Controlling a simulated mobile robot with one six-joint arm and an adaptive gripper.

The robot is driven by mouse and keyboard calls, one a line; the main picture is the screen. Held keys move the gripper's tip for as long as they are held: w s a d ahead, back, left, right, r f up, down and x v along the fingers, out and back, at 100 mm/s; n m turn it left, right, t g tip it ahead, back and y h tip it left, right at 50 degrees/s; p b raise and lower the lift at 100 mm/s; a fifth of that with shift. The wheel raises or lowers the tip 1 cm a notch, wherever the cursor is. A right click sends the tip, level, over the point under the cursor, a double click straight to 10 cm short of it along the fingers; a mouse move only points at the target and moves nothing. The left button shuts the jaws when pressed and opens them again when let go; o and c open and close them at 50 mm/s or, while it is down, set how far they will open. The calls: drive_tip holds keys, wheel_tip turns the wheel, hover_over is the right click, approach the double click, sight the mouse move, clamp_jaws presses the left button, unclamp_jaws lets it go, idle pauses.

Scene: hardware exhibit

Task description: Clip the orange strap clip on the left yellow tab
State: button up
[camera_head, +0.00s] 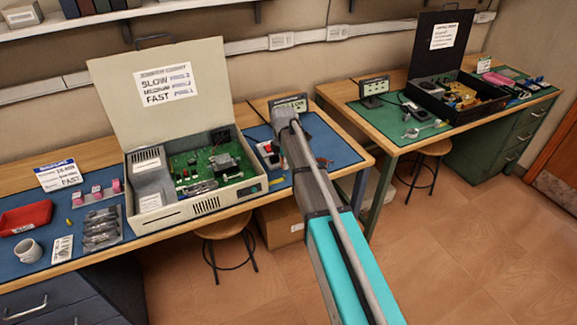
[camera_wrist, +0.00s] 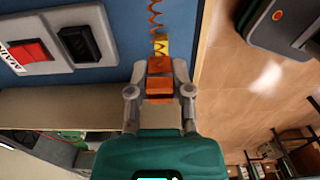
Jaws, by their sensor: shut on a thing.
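In the wrist view my gripper (camera_wrist: 160,90) is shut on an orange block-shaped clip (camera_wrist: 160,66), with one finger on each side of it. A small yellow piece (camera_wrist: 161,45) sits directly beyond the clip, touching or nearly touching it. An orange coiled strap (camera_wrist: 155,17) runs from there to the top of the picture. I cannot tell whether the yellow piece is a fixed tab or part of the strap. In the head view my arm hides the gripper and clip.
The wrist view shows a red switch (camera_wrist: 29,53) and a black switch (camera_wrist: 78,45) on the blue mat (camera_wrist: 110,14), left of my gripper. The table edge is just right. In the head view an open beige case (camera_head: 205,208) stands left of my arm.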

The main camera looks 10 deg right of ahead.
drive_tip(key=shift+f, duration=0.2)
drive_tip(key=shift+f+b, duration=1.15)
drive_tip(key=shift+b, duration=0.15)
drive_tip(key=shift+f+b, duration=1.6)
drive_tip(key=shift+b, duration=0.05)
idle(1.6)
drive_tip(key=o, duration=0.8)
drive_tip(key=shift+o, duration=0.2)
drive_tip(key=o, duration=0.3)
drive_tip(key=shift+r+p, duration=0.75)
idle(1.1)
